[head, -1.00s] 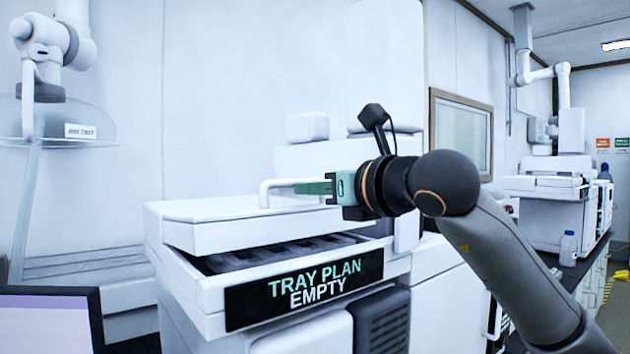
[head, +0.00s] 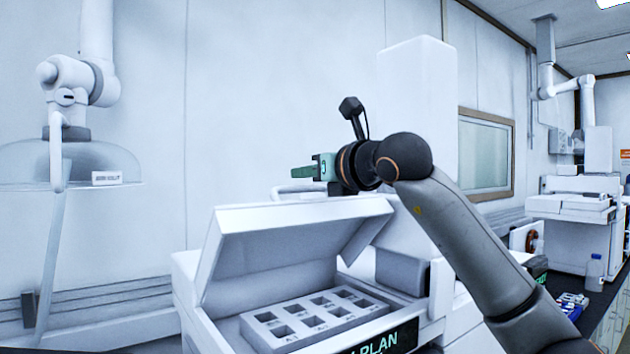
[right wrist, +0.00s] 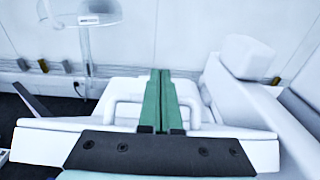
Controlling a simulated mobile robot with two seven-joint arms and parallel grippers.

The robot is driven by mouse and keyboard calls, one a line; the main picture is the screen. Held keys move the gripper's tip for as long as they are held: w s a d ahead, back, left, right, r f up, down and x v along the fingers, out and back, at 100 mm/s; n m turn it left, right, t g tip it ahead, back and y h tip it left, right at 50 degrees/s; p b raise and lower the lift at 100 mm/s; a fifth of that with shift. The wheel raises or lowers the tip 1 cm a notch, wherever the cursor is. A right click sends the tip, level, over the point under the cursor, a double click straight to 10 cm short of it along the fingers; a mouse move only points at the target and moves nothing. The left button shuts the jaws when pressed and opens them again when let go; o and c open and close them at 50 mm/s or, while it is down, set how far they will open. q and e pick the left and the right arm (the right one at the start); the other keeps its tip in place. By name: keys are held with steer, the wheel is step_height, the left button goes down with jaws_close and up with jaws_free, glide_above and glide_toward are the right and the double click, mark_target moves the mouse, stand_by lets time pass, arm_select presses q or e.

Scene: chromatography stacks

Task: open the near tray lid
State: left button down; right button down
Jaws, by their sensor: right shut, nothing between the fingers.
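The near tray lid (head: 290,238) is white and tilted up, its front edge raised and its back edge low. Under it the tray (head: 315,318) shows, a grey block with several square wells that look empty. My right gripper (head: 303,173) is shut and empty, level with the lid's handle (head: 300,188) and just above it in the head view. In the right wrist view the shut green fingers (right wrist: 160,85) lie across the middle of the white handle (right wrist: 122,102); whether they touch it I cannot tell. My left gripper is not in view.
A black label (head: 375,340), partly cut off, is on the machine's front. A clear hood (head: 70,165) hangs at the left. A white column (head: 418,100) stands behind the lid. A bottle (head: 595,270) and another machine (head: 570,225) are at the right.

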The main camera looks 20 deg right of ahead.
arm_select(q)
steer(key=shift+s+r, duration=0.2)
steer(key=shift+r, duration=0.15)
arm_select(e)
steer(key=shift+w+a+r, duration=0.35)
steer(key=shift+w+r, duration=0.15)
steer(key=shift+w, duration=0.3)
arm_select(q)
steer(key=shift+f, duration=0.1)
arm_select(e)
steer(key=shift+d+f, duration=0.1)
